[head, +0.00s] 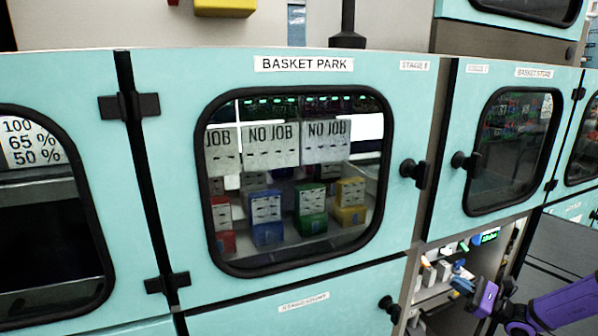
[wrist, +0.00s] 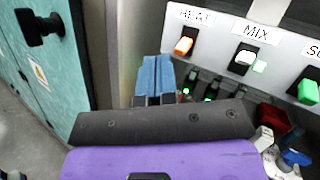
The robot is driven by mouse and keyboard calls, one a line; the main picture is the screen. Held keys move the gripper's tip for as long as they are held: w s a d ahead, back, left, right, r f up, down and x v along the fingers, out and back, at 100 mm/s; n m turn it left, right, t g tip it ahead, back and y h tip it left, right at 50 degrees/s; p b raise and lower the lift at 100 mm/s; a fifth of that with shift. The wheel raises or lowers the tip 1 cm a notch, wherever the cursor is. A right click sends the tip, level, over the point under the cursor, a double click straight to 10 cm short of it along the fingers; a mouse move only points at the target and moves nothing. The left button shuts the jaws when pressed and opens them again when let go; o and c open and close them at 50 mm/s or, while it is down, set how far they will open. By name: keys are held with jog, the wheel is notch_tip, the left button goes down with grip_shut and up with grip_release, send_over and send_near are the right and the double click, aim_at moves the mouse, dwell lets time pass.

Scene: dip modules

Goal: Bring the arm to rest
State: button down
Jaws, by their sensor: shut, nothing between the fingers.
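My gripper (head: 462,284) is at the lower right of the head view, on the purple arm, in front of an open bay below the basket store door. In the wrist view my gripper (wrist: 157,62) has its two blue fingers side by side with no gap and nothing between them. The fingers are beside a white switch panel (wrist: 212,26) with an orange HEAT switch (wrist: 183,46), a white MIX switch (wrist: 244,57) and a green switch (wrist: 308,91). I cannot tell whether the fingertips touch anything.
The basket park door (head: 390,100) is shut, with coloured baskets behind its window. The basket store door (head: 480,90) is also shut; its black knob (head: 460,160) sticks out above the bay. In the wrist view a teal door (wrist: 75,75) with a black knob (wrist: 38,27) stands left of my gripper.

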jog(key=s+a+r+n+g+h, duration=0.4)
jog(key=s+a+r+n+g, duration=0.25)
jog(key=r, duration=0.45)
jog(key=s+a+r+n+g+h, duration=0.45)
jog(key=a+r+n+g, duration=0.35)
jog(key=r, duration=0.3)
jog(key=s+r+n+t+h, duration=0.3)
jog(key=s+r, duration=0.5)
jog(key=s, duration=0.3)
jog(key=s+r+n+t+h, duration=0.4)
jog(key=s+r, duration=0.4)
jog(key=s, duration=0.3)
jog(key=shift+s+a+r+h, duration=0.25)
jog(key=shift+a+h, duration=0.2)
jog(key=shift+h, duration=0.3)
jog(key=shift+w, duration=0.1)
